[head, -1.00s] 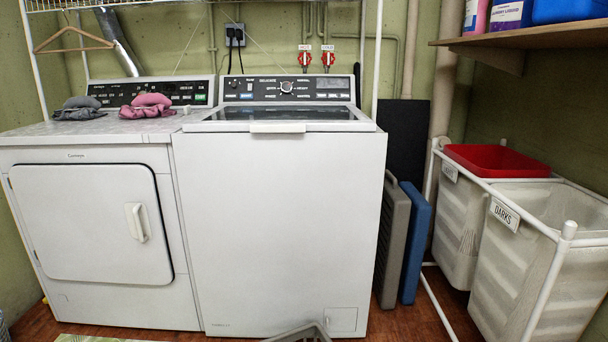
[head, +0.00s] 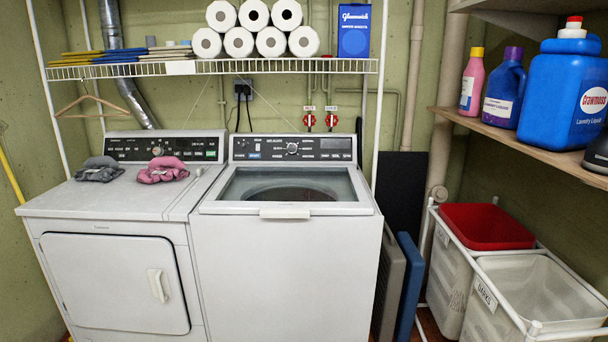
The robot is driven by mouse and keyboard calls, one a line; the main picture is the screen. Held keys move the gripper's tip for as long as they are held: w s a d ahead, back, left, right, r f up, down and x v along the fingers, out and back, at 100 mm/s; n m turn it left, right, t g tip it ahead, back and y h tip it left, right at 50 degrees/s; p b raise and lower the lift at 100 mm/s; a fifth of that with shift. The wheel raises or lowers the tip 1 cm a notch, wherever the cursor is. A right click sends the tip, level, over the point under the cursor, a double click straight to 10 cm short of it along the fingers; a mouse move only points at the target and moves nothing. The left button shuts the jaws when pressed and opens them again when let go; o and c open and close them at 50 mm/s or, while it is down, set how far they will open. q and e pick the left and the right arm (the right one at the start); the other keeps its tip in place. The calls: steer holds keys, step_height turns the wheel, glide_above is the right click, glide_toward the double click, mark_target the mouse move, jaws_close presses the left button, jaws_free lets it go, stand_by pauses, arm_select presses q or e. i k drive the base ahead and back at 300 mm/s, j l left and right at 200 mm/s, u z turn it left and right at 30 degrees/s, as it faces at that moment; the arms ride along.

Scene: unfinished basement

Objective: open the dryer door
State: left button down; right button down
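The dryer (head: 195,262) is the white machine on the left, with a control panel at its back. Its front door (head: 105,285) is shut, and a white vertical handle (head: 157,285) sits near the door's right edge. Neither of my grippers shows in the head view, so I cannot tell where they are relative to the door.
A white top-loading washer (head: 285,275) stands against the dryer's right side. Grey cloths (head: 99,169) and pink cloths (head: 163,170) lie on the dryer. Folded panels (head: 410,285) and laundry bins (head: 535,290) stand at right. A wire shelf (head: 210,68) hangs above; a wooden shelf (head: 540,145) holds bottles.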

mark_target(104, 282)
steer(key=u, duration=1.25)
